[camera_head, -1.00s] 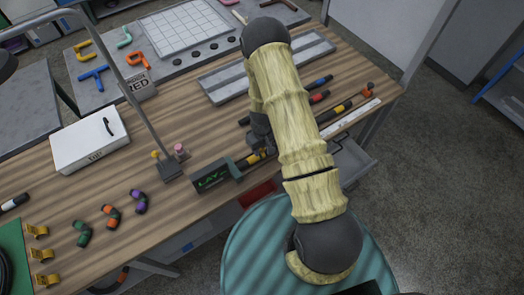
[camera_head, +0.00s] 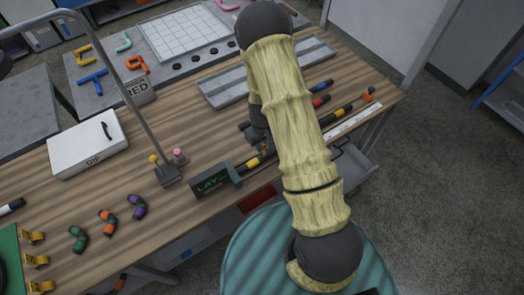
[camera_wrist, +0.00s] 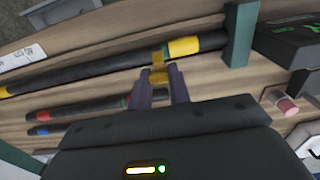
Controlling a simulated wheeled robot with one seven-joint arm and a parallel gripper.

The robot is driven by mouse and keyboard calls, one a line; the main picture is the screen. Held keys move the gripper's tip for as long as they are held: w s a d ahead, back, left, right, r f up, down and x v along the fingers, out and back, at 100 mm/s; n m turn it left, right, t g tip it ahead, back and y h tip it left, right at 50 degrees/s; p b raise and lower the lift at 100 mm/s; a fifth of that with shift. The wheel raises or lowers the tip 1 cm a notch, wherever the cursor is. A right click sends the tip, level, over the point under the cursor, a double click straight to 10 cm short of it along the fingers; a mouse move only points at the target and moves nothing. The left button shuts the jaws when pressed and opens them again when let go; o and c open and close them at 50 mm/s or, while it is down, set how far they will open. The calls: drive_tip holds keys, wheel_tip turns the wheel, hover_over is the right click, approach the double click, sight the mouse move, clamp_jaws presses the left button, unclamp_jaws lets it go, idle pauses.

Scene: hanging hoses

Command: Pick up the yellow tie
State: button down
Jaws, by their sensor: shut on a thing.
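My gripper (camera_wrist: 160,82) is shut on a small yellow tie (camera_wrist: 158,64) in the wrist view. The tie is at the side of a long black hose (camera_wrist: 100,68) that has a yellow band (camera_wrist: 198,45) near one end. I cannot tell whether the tie goes around the hose or only touches it. In the head view my gripper (camera_head: 264,146) is low over the bench beside the dark LAY box, and my arm hides part of it. Several similar yellow ties (camera_head: 36,261) stand at the bench's left end.
The LAY box (camera_head: 211,182) with its green bracket (camera_wrist: 238,36) stands close by the hose end. A post on a grey base (camera_head: 167,174) rises left of it. Dark hoses with red and blue bands (camera_wrist: 75,115) lie nearby. A white DIP case (camera_head: 88,145) lies further left.

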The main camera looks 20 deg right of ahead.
drive_tip(key=shift+r+b, duration=0.4)
drive_tip(key=shift+r, duration=1.75)
drive_tip(key=c, duration=1.9)
unclamp_jaws()
clamp_jaws()
drive_tip(key=shift+s+d, duration=0.1)
drive_tip(key=shift+p, duration=0.85)
